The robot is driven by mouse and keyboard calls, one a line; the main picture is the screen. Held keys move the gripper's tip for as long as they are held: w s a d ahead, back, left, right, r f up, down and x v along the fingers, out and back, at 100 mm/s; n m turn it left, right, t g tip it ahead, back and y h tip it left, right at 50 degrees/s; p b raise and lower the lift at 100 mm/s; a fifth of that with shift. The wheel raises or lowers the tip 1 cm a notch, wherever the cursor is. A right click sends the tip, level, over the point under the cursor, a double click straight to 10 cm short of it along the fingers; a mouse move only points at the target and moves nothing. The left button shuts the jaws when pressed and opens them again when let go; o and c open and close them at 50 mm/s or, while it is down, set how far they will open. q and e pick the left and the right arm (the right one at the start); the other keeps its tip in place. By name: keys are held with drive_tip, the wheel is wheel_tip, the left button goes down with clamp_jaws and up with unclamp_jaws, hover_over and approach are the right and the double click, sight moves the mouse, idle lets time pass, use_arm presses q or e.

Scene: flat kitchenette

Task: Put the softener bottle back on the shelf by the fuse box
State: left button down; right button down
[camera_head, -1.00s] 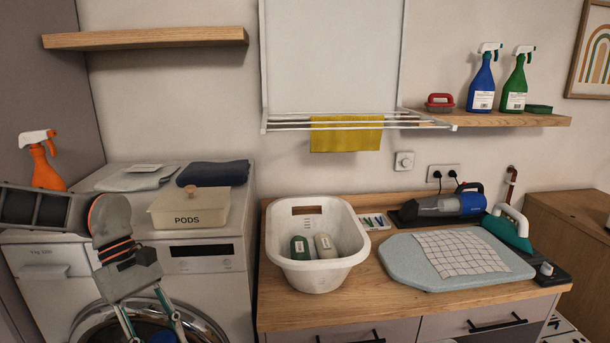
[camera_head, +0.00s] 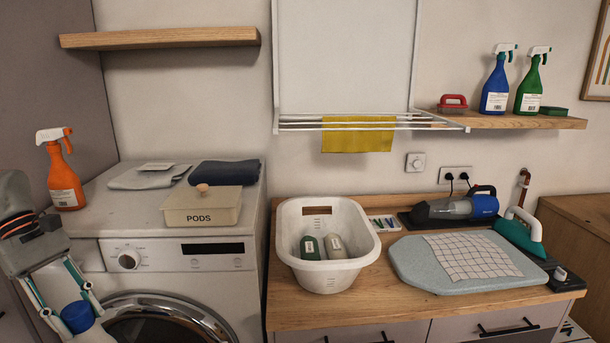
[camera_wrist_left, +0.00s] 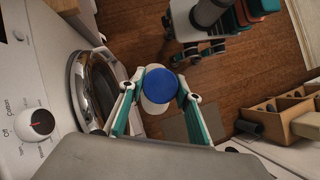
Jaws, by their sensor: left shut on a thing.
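A white bottle with a blue cap (camera_head: 77,317), which I take to be the softener, is upright at the lower left, in front of the washing machine. My left gripper (camera_head: 72,306) is shut on it, with one teal-and-white finger on each side. In the left wrist view, the blue cap (camera_wrist_left: 159,86) shows between the fingers, and most of the bottle's body is hidden below it. A bare wooden shelf (camera_head: 160,38) is high on the upper left wall. I see no fuse box. A grey and teal part of me shows in the wrist view; I cannot tell if it is my right gripper.
The washing machine (camera_head: 150,262) carries an orange spray bottle (camera_head: 65,178), folded cloths and a PODS box (camera_head: 202,208). A white basket (camera_head: 327,262) with two bottles stands on the counter. The right shelf (camera_head: 510,121) holds spray bottles and a brush. The drying rack (camera_head: 345,122) juts out between the shelves.

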use_arm(q)
drive_tip(key=shift+s+a+f+n+t, duration=0.9)
drive_tip(key=shift+s+a+f+n, duration=0.9)
drive_tip(key=shift+s+a, duration=2.05)
drive_tip(key=w+d+m+g, duration=0.1)
drive_tip(key=w+d+m, duration=0.2)
drive_tip(key=d, duration=1)
drive_tip(key=w+d+f+m+g+y, duration=0.1)
drive_tip(key=w+d+m, duration=0.3)
drive_tip(key=d, duration=0.8)
drive_tip(key=shift+w+d+f+g, duration=0.2)
drive_tip(key=shift+w+d+g, duration=0.15)
drive_tip(key=shift+w+g, duration=0.25)
drive_tip(key=shift+s, duration=0.1)
